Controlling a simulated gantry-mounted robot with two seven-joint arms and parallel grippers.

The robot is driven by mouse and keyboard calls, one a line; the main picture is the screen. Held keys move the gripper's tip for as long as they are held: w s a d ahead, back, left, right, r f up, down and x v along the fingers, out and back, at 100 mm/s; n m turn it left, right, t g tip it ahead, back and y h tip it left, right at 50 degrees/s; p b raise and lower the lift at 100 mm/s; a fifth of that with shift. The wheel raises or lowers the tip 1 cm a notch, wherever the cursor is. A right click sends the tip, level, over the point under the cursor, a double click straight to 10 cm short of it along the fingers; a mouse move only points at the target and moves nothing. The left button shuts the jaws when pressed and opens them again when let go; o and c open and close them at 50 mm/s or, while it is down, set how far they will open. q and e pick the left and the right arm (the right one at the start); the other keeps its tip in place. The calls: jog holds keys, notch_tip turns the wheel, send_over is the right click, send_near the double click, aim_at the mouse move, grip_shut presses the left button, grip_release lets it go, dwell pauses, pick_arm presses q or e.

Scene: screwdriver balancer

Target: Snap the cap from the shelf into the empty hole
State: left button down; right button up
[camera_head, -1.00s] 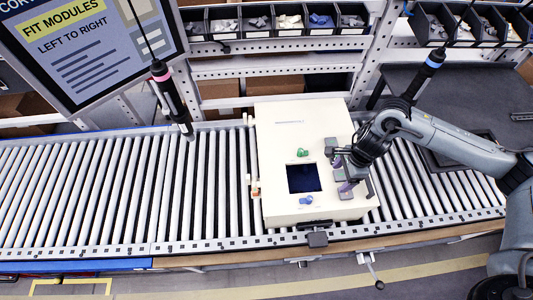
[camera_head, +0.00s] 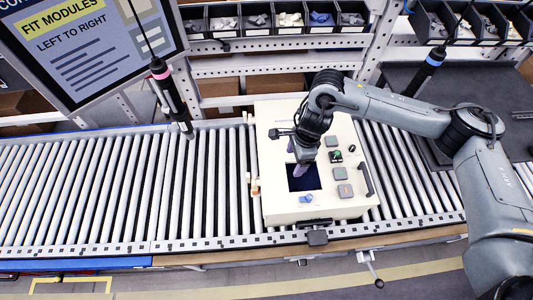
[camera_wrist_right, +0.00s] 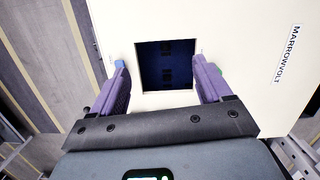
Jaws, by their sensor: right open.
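The cream box (camera_head: 270,185) sits on the roller conveyor and has a dark square hole (camera_head: 303,181) in its top face. The hole also shows in the wrist view (camera_wrist_right: 167,65), empty, with a blue-black inside. My right gripper (camera_head: 299,163) is above the far part of the hole. Its purple fingers are open and apart, one on each side of the hole in the wrist view, with nothing between them. Several small parts sit in the shelf bins (camera_head: 290,30); I cannot tell which is the cap. My left gripper is out of view.
Grey square modules (camera_head: 344,191), a green-and-black module (camera_head: 336,156), a dark handle (camera_head: 365,179) and a blue piece (camera_head: 305,199) are on the box top. A pink-banded screwdriver (camera_head: 168,88) and a blue-banded one (camera_head: 434,58) hang nearby. The conveyor's left is clear.

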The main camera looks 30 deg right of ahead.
jog(key=w+a+r+m, duration=0.1)
jog(key=w+a+m, duration=0.3)
jog(key=a, duration=0.3)
jog(key=shift+w+a+r+m+t+h, duration=0.25)
jog(key=shift+a+r+m+t+h, duration=0.1)
jog(key=shift+m, duration=0.45)
